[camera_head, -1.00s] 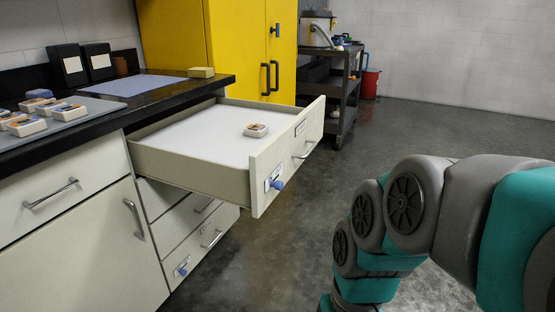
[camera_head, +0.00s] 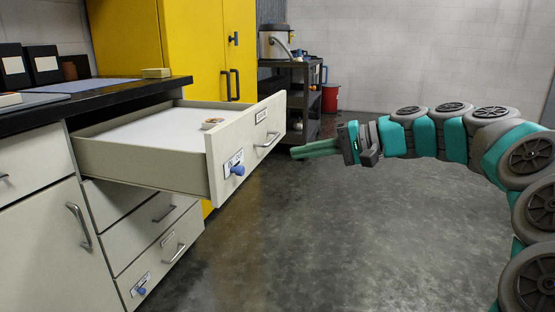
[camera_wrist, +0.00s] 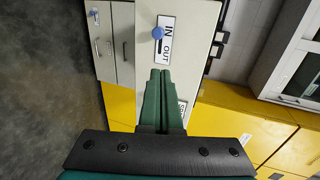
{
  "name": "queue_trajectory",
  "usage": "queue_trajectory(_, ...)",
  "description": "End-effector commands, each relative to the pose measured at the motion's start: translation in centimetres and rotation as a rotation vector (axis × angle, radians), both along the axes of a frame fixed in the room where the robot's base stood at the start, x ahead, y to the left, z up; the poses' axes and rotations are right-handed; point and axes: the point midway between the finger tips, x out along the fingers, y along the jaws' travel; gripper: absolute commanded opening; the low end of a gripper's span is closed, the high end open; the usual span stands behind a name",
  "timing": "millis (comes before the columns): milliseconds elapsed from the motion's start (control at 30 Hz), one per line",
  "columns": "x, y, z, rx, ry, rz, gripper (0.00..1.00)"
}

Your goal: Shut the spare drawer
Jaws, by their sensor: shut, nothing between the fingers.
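The open upper drawer (camera_head: 238,135) is pulled far out of the cream cabinet. Its front carries a pale label, a metal bar handle (camera_head: 267,140) and a blue knob (camera_head: 237,170) on a white plate. A small box (camera_head: 212,122) lies inside on the white bottom. In the wrist view the drawer front (camera_wrist: 190,75) shows with its IN/OUT plate (camera_wrist: 166,40); a second label is partly hidden by my fingers. My gripper (camera_head: 293,153) is shut and empty, in front of the drawer front to its right; I cannot tell whether it touches.
Two shut drawers (camera_head: 150,250) sit below, the lowest with a blue knob. A black worktop (camera_head: 110,98) runs above. A yellow cabinet (camera_head: 165,50) and a dark cart (camera_head: 305,95) stand behind. The grey floor (camera_head: 330,240) in front is clear.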

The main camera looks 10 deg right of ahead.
Motion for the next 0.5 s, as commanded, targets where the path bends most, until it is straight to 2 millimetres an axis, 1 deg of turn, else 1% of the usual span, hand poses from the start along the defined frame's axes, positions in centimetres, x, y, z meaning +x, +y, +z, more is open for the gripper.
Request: queue_trajectory(500, 4.4, 8.1, -3.0, -0.003, 0.004, 0.006, 0.00)
